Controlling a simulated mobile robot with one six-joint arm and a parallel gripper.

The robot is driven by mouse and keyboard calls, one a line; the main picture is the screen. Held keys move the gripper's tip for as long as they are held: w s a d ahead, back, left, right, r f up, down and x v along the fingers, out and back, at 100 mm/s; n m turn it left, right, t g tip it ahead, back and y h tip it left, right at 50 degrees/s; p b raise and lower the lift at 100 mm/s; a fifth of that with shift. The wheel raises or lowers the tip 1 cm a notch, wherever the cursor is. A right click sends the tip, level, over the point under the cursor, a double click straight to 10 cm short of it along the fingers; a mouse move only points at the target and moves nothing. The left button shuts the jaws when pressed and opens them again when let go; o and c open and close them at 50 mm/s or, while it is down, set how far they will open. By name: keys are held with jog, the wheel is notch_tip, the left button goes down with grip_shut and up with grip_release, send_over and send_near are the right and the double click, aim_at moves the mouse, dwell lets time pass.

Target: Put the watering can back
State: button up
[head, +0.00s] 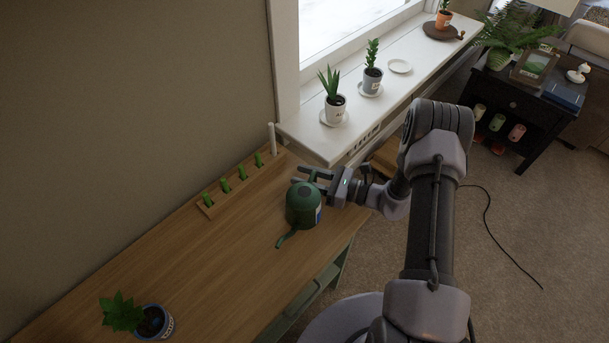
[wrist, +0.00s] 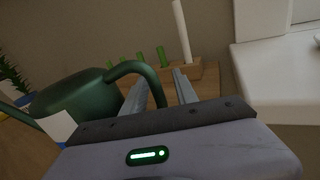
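The dark green watering can (head: 303,207) stands upright on the wooden table (head: 200,260), its spout pointing to the front left. In the wrist view the can (wrist: 75,100) is at the left, with a white label on its side. Its curved handle (wrist: 146,72) reaches over the left finger and comes down between the two fingers. My gripper (head: 308,176) is at the can's top on the handle side. In the wrist view my gripper (wrist: 162,85) is open, with a gap between the handle and the right finger.
A wooden rack (head: 232,186) with several green pegs and a white post (head: 272,139) stands behind the can. A potted plant (head: 153,321) is at the table's front left. The white windowsill (head: 305,135) holds several pots (head: 335,111) and a small empty saucer (head: 400,66).

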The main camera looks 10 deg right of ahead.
jog(key=shift+r, duration=0.15)
jog(key=shift+s+d+r+p, duration=0.1)
jog(key=shift+s+d+p, duration=0.1)
jog(key=shift+d+p, duration=0.15)
jog(key=p+v, duration=0.2)
jog(key=v, duration=0.9)
jog(key=s+a+r+n+g+h, duration=0.25)
jog(key=a+r+n+g, duration=0.3)
jog(key=r, duration=0.35)
jog(key=s+a+r+n+g+h, duration=0.2)
jog(key=s+a+r+n+g, duration=0.25)
jog(key=r+n, duration=0.35)
jog(key=s+r+n+t+h, duration=0.6)
jog(key=s+r+h, duration=0.3)
jog(key=s+r, duration=0.3)
jog(key=shift+s+a+r+n+t, duration=0.3)
jog(key=shift+s+n, duration=0.15)
jog(key=shift+n, duration=0.2)
